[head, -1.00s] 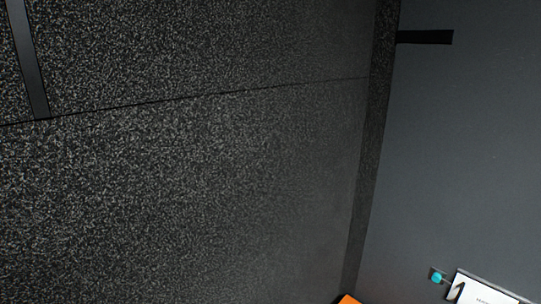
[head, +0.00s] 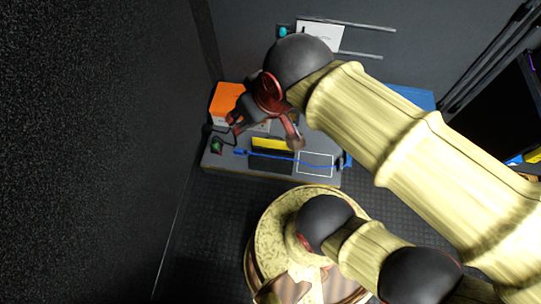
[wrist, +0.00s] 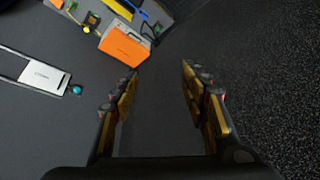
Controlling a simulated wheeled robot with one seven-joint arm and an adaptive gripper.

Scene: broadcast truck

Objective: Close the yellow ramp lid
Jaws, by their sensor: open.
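The yellow ramp lid (head: 272,143) shows in the head view as a narrow yellow strip above a black piece on the grey bench, below my gripper. Its angle is hard to tell. A small part of a yellow piece, likely the lid, shows at the top edge of the wrist view (wrist: 117,9). My gripper (head: 265,128) is dark red and black and partly covers the bench. In the wrist view, the two fingers of my gripper (wrist: 160,70) are wide apart with nothing between them. They appear to be above the bench, apart from the lid.
An orange case (head: 227,98) stands at the bench's left end, beside my gripper. A blue cable (head: 310,161) crosses the grey bench (head: 222,160). A white card (head: 325,36) and a teal knob (head: 283,31) are at the back wall. A dark speckled wall (head: 80,150) rises on the left.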

